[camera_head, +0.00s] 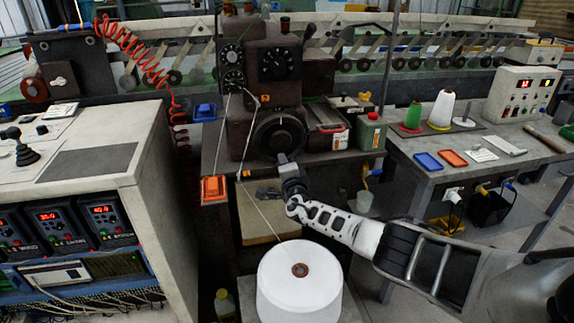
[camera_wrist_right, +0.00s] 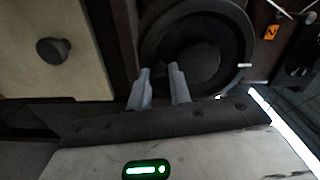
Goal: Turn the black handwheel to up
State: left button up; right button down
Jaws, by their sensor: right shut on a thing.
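The black handwheel (camera_head: 278,131) is on the front of the dark brown machine, a round wheel with a thick rim and a hub. My right gripper (camera_head: 283,158) reaches it from below and is at the lower part of its rim. In the right wrist view, the handwheel (camera_wrist_right: 229,40) fills the upper middle, with a small white mark on its rim at the right. The two fingers of my right gripper (camera_wrist_right: 161,76) are shut on the rim, which they partly hide. My left gripper is not in view.
A large white thread cone (camera_head: 300,285) stands below my right arm. A control cabinet (camera_head: 150,140) stands at the left, and a workbench (camera_head: 440,180) with thread spools at the right.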

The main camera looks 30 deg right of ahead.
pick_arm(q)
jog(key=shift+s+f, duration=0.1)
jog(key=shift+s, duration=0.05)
pick_arm(e)
jog(key=shift+d, duration=0.15)
jog(key=c, duration=1.5)
grip_release()
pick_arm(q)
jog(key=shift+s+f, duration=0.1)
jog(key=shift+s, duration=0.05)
pick_arm(e)
jog(key=shift+o, duration=1)
jog(key=shift+s, duration=0.1)
pick_arm(q)
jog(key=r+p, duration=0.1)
jog(key=p, duration=0.1)
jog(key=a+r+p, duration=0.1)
jog(key=p, duration=0.2)
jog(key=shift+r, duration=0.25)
pick_arm(e)
jog(key=v, duration=1.6)
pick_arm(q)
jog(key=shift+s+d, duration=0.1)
